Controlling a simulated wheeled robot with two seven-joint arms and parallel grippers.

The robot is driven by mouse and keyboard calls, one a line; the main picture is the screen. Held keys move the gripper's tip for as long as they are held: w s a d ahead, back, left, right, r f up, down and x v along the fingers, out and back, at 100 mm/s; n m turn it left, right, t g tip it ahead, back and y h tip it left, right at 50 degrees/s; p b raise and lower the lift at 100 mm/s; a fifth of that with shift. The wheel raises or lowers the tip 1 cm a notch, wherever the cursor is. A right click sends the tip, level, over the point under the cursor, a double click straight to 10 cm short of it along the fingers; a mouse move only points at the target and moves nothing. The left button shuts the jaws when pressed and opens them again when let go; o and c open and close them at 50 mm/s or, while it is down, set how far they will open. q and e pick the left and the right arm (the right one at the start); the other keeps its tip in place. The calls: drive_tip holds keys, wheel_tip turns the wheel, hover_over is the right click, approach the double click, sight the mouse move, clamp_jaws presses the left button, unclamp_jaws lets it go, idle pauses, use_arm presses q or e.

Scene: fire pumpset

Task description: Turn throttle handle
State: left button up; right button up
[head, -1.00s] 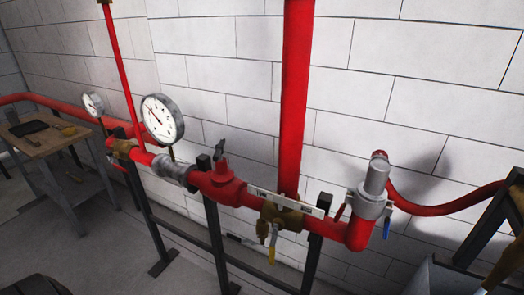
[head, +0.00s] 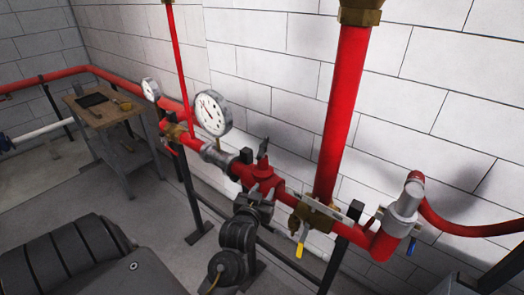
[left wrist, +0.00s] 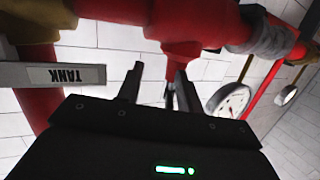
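The throttle handle (head: 263,148) is a small dark lever on top of a red valve body (head: 264,182) in the red pipe line. My left gripper (head: 257,197) is just in front of this valve, and its fingertips are hard to make out in the head view. In the left wrist view its two fingers (left wrist: 157,80) are apart, below the red valve (left wrist: 178,32). A thin grey piece that looks like the handle (left wrist: 170,97) shows between them, closer to the right finger; contact cannot be told. My right gripper is not in view.
A white gauge (head: 211,112) stands left of the valve. To its right are a thick red riser (head: 340,120), a yellow lever (head: 300,248) and a grey fitting (head: 402,208). A plate marked TANK (left wrist: 66,74) shows beside my gripper. A workbench (head: 105,110) stands at the back left.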

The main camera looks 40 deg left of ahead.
use_arm(q)
drive_tip(key=n+t+y, duration=0.1)
drive_tip(key=n+y, duration=0.1)
approach(261, 150)
drive_tip(key=f, duration=0.1)
drive_tip(key=p+x, duration=0.4)
drive_tip(key=x, duration=0.6)
drive_tip(key=shift+r, duration=0.1)
drive_tip(key=shift+w+a, duration=0.35)
drive_tip(key=shift+w, duration=0.25)
drive_tip(key=shift+c, duration=0.5)
clamp_jaws()
